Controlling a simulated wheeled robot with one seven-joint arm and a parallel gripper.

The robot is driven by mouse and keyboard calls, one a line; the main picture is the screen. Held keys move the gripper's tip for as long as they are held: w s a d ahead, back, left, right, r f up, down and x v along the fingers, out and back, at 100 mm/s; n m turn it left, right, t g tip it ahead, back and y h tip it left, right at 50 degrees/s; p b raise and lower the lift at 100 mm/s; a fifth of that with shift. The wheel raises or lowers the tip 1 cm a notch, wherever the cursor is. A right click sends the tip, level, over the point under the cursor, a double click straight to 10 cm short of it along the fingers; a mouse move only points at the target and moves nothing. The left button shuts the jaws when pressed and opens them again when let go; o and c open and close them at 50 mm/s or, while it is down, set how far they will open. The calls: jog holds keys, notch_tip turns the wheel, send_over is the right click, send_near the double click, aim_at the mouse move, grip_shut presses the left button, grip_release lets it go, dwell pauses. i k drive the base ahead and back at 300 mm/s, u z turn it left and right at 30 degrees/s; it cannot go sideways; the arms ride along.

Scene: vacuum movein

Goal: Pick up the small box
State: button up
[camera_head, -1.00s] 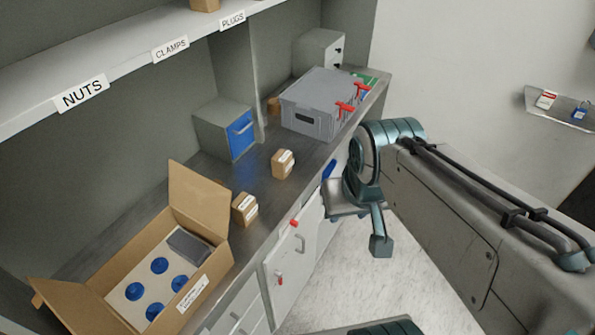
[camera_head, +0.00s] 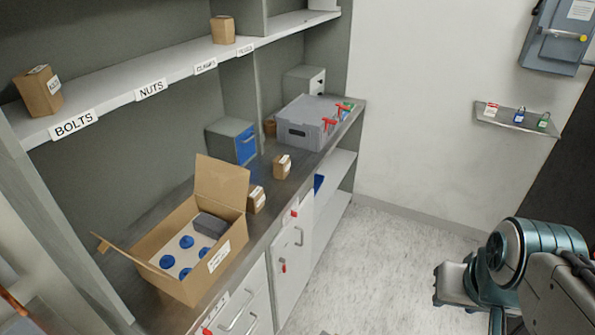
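Two small cardboard boxes stand on the counter: one small box (camera_head: 256,199) is just beside the large open carton, and another small box (camera_head: 282,166) is farther back. Two more are on the upper shelf: a small box (camera_head: 40,91) at the left, with a label, and a small box (camera_head: 223,30) farther right. Which one the task means is not clear. My gripper (camera_head: 462,290) is at the lower right, over the floor, well apart from all the boxes. Its fingers are partly cut off and unclear.
A large open carton (camera_head: 228,256) with blue-capped items stands on the counter's near end. A grey crate (camera_head: 300,134) with red-handled clamps and a blue-fronted drawer box (camera_head: 232,139) stand behind. The floor (camera_head: 385,255) between counter and arm is clear.

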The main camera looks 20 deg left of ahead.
aim_at(281, 165)
jog(key=z, duration=0.15)
jog(key=i, duration=2.3)
jog(key=u, duration=1.7)
jog(key=i, duration=0.6)
jog(key=u, duration=0.6)
